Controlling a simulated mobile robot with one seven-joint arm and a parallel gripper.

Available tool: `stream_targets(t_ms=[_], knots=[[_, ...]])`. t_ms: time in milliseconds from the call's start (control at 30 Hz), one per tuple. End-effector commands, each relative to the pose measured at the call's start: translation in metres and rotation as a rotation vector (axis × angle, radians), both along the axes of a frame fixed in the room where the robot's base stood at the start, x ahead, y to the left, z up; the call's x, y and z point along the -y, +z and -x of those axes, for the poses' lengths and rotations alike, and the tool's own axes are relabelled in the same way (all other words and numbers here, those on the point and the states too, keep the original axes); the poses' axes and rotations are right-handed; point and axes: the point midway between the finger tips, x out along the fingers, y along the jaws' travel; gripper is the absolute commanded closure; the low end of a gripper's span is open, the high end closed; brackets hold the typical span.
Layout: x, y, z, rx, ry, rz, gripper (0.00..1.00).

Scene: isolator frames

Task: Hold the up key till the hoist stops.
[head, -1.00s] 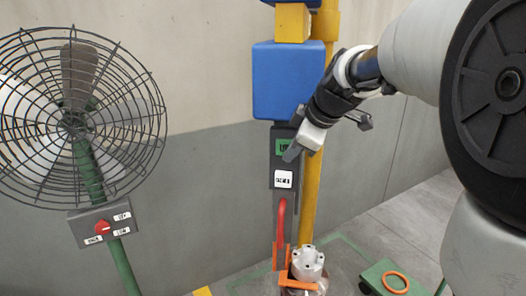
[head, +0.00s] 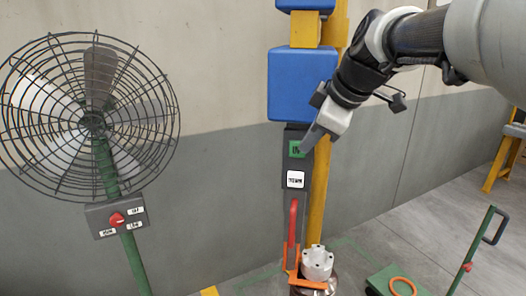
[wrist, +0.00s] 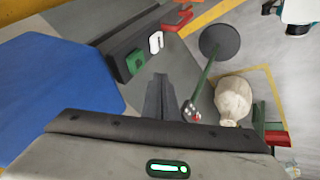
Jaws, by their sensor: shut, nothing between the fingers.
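The hoist's dark key panel (head: 293,215) hangs below a blue housing (head: 302,84) beside a yellow post. It carries a green up key (head: 297,149) and, below it, a white down key (head: 295,180). In the wrist view the green key (wrist: 136,61) is left of my fingertips and the white key (wrist: 156,42) is beyond it. My gripper (head: 303,148) is shut and empty, its tip overlapping the right side of the green key in the head view. I cannot tell whether it touches. A white part (head: 317,262) sits by the orange hook at the bottom.
A caged fan (head: 93,124) with a switch box (head: 116,216) stands on the left. A green base with an orange ring (head: 403,286) is on the floor at lower right, near a green handle (head: 480,250). The blue housing (wrist: 58,95) is close on the wrist view's left.

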Motion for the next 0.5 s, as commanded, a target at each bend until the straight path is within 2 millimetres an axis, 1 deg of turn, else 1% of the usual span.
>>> stream_targets(t_ms=[33, 200, 500], knots=[[0.002, 0.007, 0.004, 0.001, 0.000, -0.001, 1.00], [0.004, 0.016, 0.011, -0.002, 0.001, -0.001, 1.00], [0.004, 0.017, 0.013, -0.002, 0.001, -0.001, 1.00]])
